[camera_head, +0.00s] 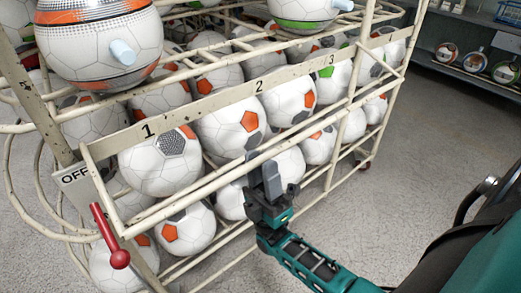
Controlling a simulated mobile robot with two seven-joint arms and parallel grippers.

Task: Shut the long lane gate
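The long lane gate (205,190) looks like a cream bar frame running along the front of the ball rack, from the near left end up to the right. It appears to stand out a little from the numbered rail (195,107). My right gripper (262,178) is at the gate's long lower bar, about midway along, with its dark fingers pointing up. The fingers overlap the bar in the picture. I cannot tell whether they are closed around it or only beside it. My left gripper is not in view.
The wire rack holds several white soccer balls (160,162) behind the rail marked 1, 2 and 3. Grey floor (420,130) is free to the right. A shelf with balls (472,62) stands at back right.

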